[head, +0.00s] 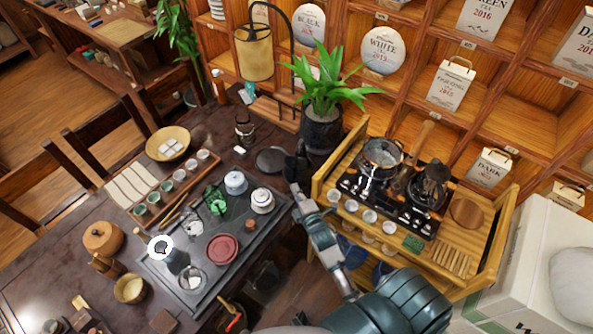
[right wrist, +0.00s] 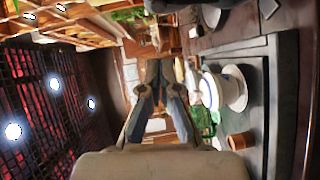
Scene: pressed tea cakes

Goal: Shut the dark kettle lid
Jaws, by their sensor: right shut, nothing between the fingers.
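A dark kettle (head: 428,185) stands at the right of the black two-burner stove (head: 388,205) on the wooden cart. Its upper part looks dark, but I cannot tell clearly how its lid sits. A shiny metal pot (head: 380,155) stands on the left burner, open at the top. My right gripper (head: 296,163) is shut and empty, over the table's edge beside the plant pot, well left of the dark kettle. Its closed fingers (right wrist: 161,72) also show in the right wrist view, with no kettle seen there. My left gripper is not in view.
The potted plant (head: 322,128) stands close behind my right gripper, and the cart's wooden rail (head: 343,148) lies between it and the stove. Small cups (head: 351,206) line the cart's front. A tea tray (head: 275,222) with a lidded white bowl (head: 262,200) is at left.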

